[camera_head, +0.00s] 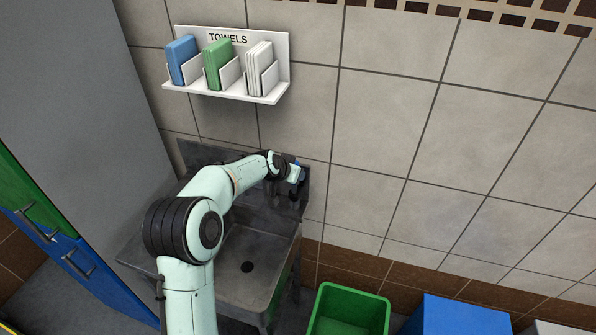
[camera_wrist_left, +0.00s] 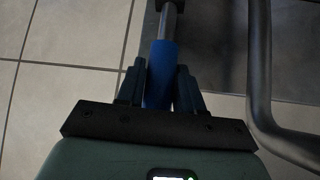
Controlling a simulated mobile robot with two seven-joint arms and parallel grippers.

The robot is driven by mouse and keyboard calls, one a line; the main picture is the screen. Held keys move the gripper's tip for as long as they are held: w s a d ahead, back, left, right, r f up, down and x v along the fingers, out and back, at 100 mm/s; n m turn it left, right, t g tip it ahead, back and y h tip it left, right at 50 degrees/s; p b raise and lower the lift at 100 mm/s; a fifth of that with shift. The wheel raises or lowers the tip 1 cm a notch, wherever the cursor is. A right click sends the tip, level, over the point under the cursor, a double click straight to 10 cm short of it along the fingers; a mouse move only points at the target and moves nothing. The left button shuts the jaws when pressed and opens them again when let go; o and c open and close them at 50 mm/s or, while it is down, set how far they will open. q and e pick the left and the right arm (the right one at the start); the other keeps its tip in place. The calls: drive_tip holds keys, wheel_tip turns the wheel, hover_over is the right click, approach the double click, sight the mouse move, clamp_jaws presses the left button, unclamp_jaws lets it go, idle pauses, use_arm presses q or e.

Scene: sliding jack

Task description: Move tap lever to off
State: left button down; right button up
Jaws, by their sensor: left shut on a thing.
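My left arm reaches over the metal sink (camera_head: 265,262) to the tap at its back wall. My left gripper (camera_head: 297,180) is at the back right of the sink. In the left wrist view, the fingers (camera_wrist_left: 159,88) are closed on both sides of the blue grip of the tap lever (camera_wrist_left: 161,60). A grey metal rod continues from the blue grip towards the top of that view. The curved grey tap pipe (camera_wrist_left: 261,75) runs to the right of the fingers, apart from them. In the head view the tap is mostly hidden by my wrist. My right gripper is not in view.
A towel shelf (camera_head: 228,85) with blue, green and white towels hangs above the sink. A green bin (camera_head: 322,325) and a blue box (camera_head: 455,318) stand on the right. A grey panel (camera_head: 75,90) and blue and green drawers are on the left.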

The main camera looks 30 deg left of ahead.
use_arm(q)
drive_tip(key=shift+r, duration=0.15)
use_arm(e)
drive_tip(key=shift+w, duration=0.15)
use_arm(q)
drive_tip(key=c, duration=0.8)
unclamp_jaws()
drive_tip(key=shift+w, duration=0.1)
drive_tip(key=b+v, duration=0.1)
drive_tip(key=v, duration=1.2)
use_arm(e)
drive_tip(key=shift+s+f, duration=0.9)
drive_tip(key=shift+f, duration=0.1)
use_arm(q)
drive_tip(key=shift+d, duration=0.1)
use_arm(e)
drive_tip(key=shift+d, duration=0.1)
